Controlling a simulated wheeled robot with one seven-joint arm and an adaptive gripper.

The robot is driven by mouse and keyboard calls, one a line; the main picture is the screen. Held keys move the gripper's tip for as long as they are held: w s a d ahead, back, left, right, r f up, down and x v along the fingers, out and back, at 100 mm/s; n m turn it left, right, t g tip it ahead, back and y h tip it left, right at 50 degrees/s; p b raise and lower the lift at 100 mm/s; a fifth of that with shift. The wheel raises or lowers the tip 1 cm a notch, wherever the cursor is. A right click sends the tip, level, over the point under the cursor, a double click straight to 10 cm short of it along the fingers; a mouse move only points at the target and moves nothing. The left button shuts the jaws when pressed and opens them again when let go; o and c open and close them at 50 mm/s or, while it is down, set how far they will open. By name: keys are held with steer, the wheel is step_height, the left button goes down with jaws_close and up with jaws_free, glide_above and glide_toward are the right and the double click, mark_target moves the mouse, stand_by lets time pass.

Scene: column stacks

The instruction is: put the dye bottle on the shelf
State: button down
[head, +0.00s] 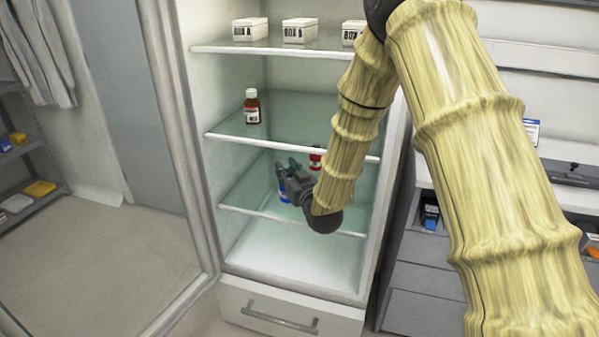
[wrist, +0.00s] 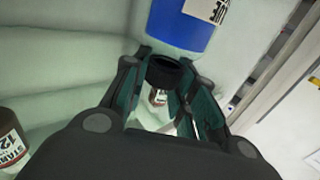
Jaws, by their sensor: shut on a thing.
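The blue bottle (head: 283,189), with a white label ending in "UE", is at my gripper in the lower part of the open cabinet. In the wrist view the blue bottle (wrist: 180,28) fills the top, beyond my gripper (wrist: 165,75). My gripper (head: 288,166) is shut on it; the dark round part between the fingers looks like its cap. Whether the bottle's base touches the shelf cannot be told. The lower glass shelf (head: 250,211) is beneath it. My arm hides part of the cabinet's right side.
A brown bottle (head: 252,106) stands on the middle glass shelf (head: 300,148). A red-labelled bottle (head: 316,158) is partly hidden by my arm. White boxes (head: 250,29) line the top shelf. Another brown bottle (wrist: 12,140) is at the wrist view's left edge. The cabinet door frame (head: 180,150) is at left.

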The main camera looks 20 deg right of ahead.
steer(key=w+d, duration=0.6)
steer(key=w, duration=0.3)
step_height(320, 180, down, 7)
steer(key=shift+w+d+p, duration=0.15)
steer(key=shift+w+p, duration=0.1)
steer(key=shift+p, duration=0.15)
steer(key=shift+f, duration=0.2)
steer(key=c, duration=1.1)
jaws_free()
steer(key=shift+c, duration=0.2)
steer(key=shift+r, duration=0.1)
